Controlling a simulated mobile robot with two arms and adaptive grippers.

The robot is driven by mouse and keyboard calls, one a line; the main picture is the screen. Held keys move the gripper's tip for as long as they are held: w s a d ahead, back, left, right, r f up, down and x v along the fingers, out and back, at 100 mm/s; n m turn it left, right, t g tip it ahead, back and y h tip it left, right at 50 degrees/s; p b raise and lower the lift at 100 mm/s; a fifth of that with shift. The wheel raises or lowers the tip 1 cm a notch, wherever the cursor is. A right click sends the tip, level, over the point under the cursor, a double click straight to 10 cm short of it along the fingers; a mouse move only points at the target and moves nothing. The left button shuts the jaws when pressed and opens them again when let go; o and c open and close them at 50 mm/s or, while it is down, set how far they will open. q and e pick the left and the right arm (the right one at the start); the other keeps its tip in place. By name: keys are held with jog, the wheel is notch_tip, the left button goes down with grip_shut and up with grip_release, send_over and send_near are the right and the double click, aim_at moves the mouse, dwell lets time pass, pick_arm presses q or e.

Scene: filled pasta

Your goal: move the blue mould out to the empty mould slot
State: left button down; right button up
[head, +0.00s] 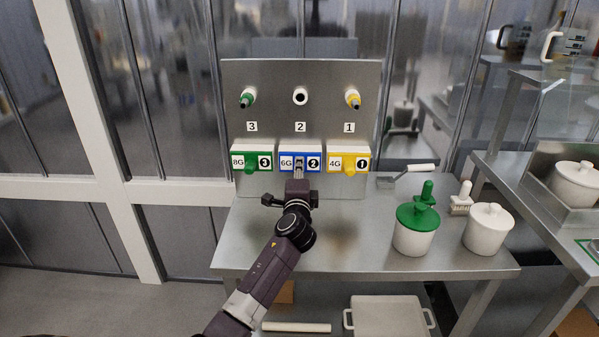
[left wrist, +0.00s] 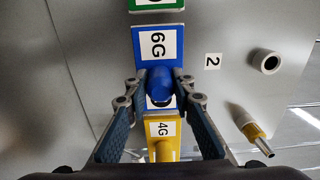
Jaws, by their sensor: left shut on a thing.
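The blue mould also shows in the left wrist view (left wrist: 139,47). My left gripper (head: 299,170) is in front of it, with its fingers shut around the blue knob, which sticks out between the fingertips in the left wrist view (left wrist: 160,83). The fingers hide part of the lower label. Above, at number 2, is a white ring with a dark, empty centre (head: 300,96). My right gripper is in neither view.
The green mould (head: 251,168) and yellow mould (head: 349,168) are close on either side. Green (head: 248,97) and yellow (head: 353,98) nozzles stick out above. A green-lidded pot (head: 414,238), a white pot (head: 488,230) and brushes stand right on the steel table (head: 350,255); its left part is clear.

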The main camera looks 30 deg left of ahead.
pick_arm(q)
jog(key=shift+r, duration=0.25)
dwell(0.5)
jog(key=c, duration=1.8)
grip_release()
jog(key=shift+w, duration=0.1)
jog(key=o, duration=0.5)
jog(key=shift+f, duration=0.3)
jog(key=shift+r, duration=0.1)
jog(key=p+v, duration=0.2)
jog(key=v, duration=0.5)
